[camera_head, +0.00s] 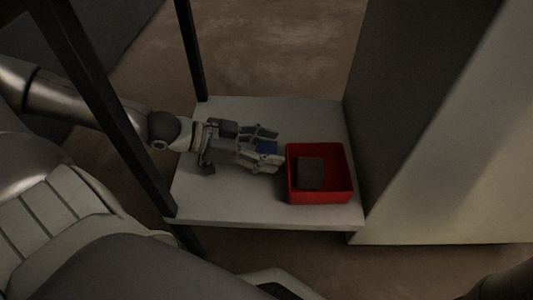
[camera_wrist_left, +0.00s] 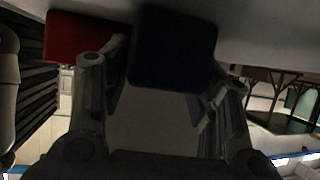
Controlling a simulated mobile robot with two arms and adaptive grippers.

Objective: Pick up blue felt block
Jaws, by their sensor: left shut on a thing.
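The blue felt block (camera_head: 266,147) is between the fingers of my left gripper (camera_head: 268,147) in the head view, just left of the red box. In the left wrist view the block (camera_wrist_left: 172,48) shows dark blue between the two fingertips. My left gripper (camera_wrist_left: 165,85) is shut on it. I cannot tell whether the block touches the shelf. The gripper hides part of it in the head view. My right gripper is not in view.
A red open box (camera_head: 320,196) holding a dark grey block (camera_head: 310,173) stands on the white shelf (camera_head: 240,213). Black posts (camera_head: 192,50) rise at the shelf's left corners. A tall pale cabinet (camera_head: 450,170) stands at right. The shelf's front left is clear.

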